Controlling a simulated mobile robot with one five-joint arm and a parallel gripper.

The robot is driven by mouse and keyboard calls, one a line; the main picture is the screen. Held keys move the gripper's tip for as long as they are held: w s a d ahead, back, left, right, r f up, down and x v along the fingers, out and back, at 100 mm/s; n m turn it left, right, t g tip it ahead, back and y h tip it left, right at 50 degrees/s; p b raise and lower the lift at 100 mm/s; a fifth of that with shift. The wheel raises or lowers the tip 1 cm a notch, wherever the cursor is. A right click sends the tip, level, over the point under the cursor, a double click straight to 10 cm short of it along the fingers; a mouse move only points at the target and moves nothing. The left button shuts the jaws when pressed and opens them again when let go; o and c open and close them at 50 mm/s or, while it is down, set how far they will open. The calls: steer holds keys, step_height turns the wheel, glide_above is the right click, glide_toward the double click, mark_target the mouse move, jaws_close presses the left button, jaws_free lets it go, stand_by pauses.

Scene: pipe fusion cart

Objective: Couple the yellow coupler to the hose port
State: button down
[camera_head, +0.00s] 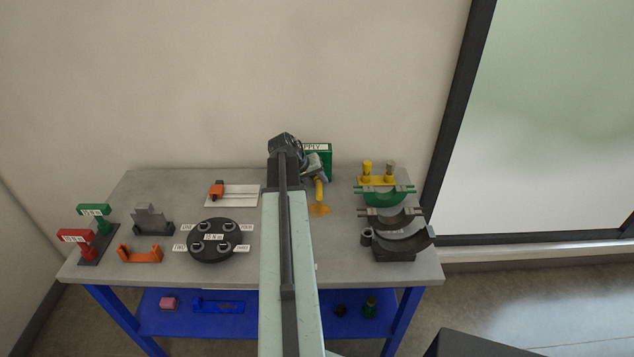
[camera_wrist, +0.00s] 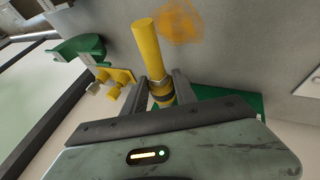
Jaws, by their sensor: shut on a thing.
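My gripper (camera_wrist: 160,88) is shut on the yellow coupler (camera_wrist: 146,48), a yellow cylinder with a darker ring near the fingers. In the head view the coupler (camera_head: 319,190) hangs tilted from my gripper (camera_head: 317,174) above the back of the table, in front of a green block (camera_head: 325,154) with a partly hidden sign reading "PPLY". The green block also shows in the wrist view (camera_wrist: 252,102) behind the gripper. An orange-brown patch (camera_head: 319,210) lies on the tabletop below the coupler. I cannot tell which part is the hose port; my arm hides part of this area.
A yellow bracket (camera_head: 376,181) with two knobs and green and grey half-round clamps (camera_head: 384,196) stand at the right. A black round plate (camera_head: 214,257), a white plate with an orange tool (camera_head: 217,189), and red and green labelled pieces (camera_head: 76,237) are at the left.

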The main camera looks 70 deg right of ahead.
steer(key=shift+w+d, duration=0.25)
steer(key=shift+d, duration=0.4)
steer(key=shift+w+d, duration=0.2)
steer(key=shift+d, duration=0.45)
steer(key=c, duration=0.9)
jaws_free()
steer(key=p+v, duration=0.6)
steer(key=v, duration=0.1)
steer(key=shift+a+r, duration=0.15)
steer(key=shift+r, duration=0.2)
steer(key=shift+w, duration=0.1)
